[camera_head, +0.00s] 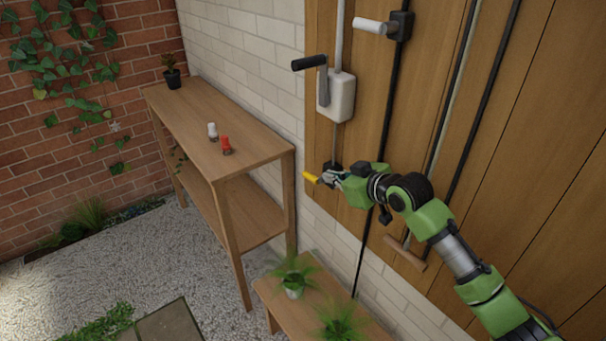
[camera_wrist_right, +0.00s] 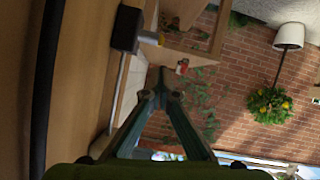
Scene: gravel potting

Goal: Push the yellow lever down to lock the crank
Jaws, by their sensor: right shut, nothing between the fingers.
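The yellow lever (camera_head: 311,178) sticks out from a small black mount (camera_head: 331,167) at the left edge of the wooden panel, under the crank box. It looks near level. My right gripper (camera_head: 332,177) is shut and empty, right beside the lever; contact cannot be told. In the right wrist view my shut fingertips (camera_wrist_right: 163,92) point away from the camera, with a black block (camera_wrist_right: 127,29) up and to the left. The crank (camera_head: 309,62) has a black grip and a grey arm on a white box (camera_head: 342,97). My left gripper is not in view.
A second crank with a white grip (camera_head: 370,26) is at the upper right. Dark cables run down the panel. A wooden shelf table (camera_head: 190,112) stands left with small red and white items. A low bench (camera_head: 270,296) with plants is below.

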